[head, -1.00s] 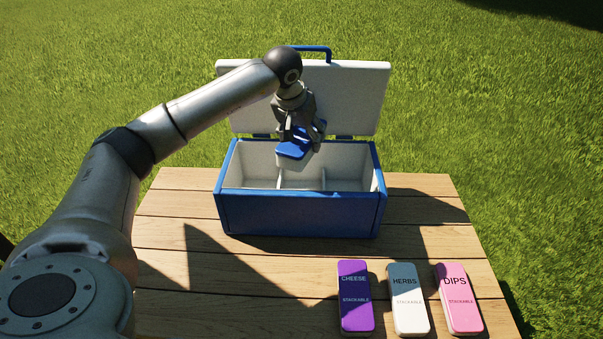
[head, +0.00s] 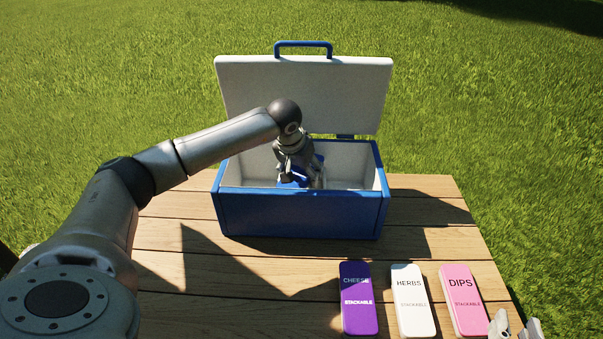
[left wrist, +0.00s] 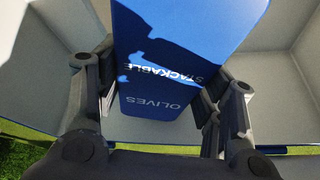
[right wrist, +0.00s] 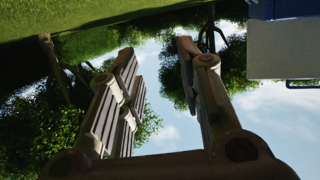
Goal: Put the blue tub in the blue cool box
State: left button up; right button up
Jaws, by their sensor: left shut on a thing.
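The blue cool box (head: 300,215) stands on the table with its white-lined lid (head: 300,95) open at the back. My left gripper (head: 298,180) is down inside the box near its middle, shut on the blue tub (head: 290,180). In the left wrist view the tub (left wrist: 180,50), lettered OLIVES and STACKABLE, sits between the two fingers, with pale box walls around it. Whether the tub touches the box floor is hidden. My right gripper (head: 515,330) shows at the lower right corner. In the right wrist view its fingers (right wrist: 160,65) are apart, with nothing between them.
On the wooden table (head: 170,235) in front lie a purple CHEESE tub (head: 358,300), a white HERBS tub (head: 412,300) and a pink DIPS tub (head: 463,300). Bare planks lie left of them. Grass surrounds the table.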

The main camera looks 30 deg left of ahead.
pick_arm(q)
jog(key=shift+f, duration=0.15)
pick_arm(e)
jog(key=shift+w+r, duration=0.1)
jog(key=shift+r, duration=0.25)
pick_arm(q)
jog(key=shift+f, duration=0.15)
pick_arm(e)
jog(key=shift+a+r+t, duration=0.1)
jog(key=shift+r+t, duration=0.2)
jog(key=shift+t, duration=0.1)
pick_arm(q)
jog(key=shift+f+b, duration=0.25)
jog(key=shift+b, duration=0.05)
jog(key=o, duration=1.4)
jog(key=shift+c, duration=0.2)
pick_arm(e)
jog(key=shift+w+a+r+t, duration=0.1)
jog(key=shift+w+r+t, duration=0.1)
jog(key=shift+r, duration=0.2)
jog(key=shift+w+a+r+t, duration=0.1)
jog(key=shift+r+t, duration=0.1)
jog(key=shift+r, duration=0.2)
jog(key=shift+s+f, duration=0.1)
jog(key=shift+f, duration=0.05)
pick_arm(q)
jog(key=shift+r, duration=0.1)
pick_arm(e)
jog(key=shift+d+f, duration=0.1)
